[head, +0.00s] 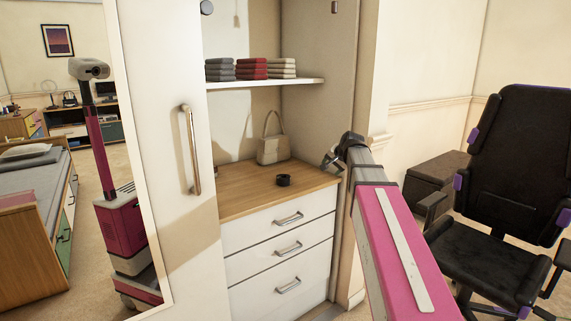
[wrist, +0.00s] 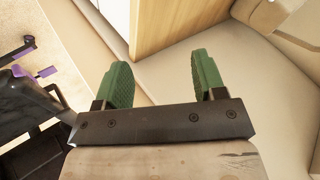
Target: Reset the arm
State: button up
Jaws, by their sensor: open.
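My gripper (wrist: 165,82) shows in the wrist view with its two green fingers wide apart and nothing between them. In the head view my pink arm reaches forward from the lower right. Its dark wrist end (head: 343,150) is in front of the right side of the open wardrobe, near the wooden counter's right end. The fingers are hard to make out in the head view.
The wooden counter (head: 240,190) holds a black round item (head: 283,180) and a beige handbag (head: 273,143). Folded clothes (head: 252,69) lie on the shelf above. White drawers (head: 285,247) are below. A mirrored door (head: 190,150) stands left, a black office chair (head: 510,180) right.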

jog(key=s+f+n+g+h, duration=0.1)
jog(key=s+f+n+g, duration=0.2)
jog(key=s+f, duration=1.1)
jog(key=s+f+n+g+h, duration=0.2)
jog(key=s+f+n+g, duration=0.1)
jog(key=s+f, duration=1.1)
notch_tip(320, 180, down, 6)
jog(key=shift+s+r+n+g, duration=0.25)
jog(key=shift+n+g, duration=0.15)
jog(key=shift+g, duration=0.5)
jog(key=shift+a, duration=0.1)
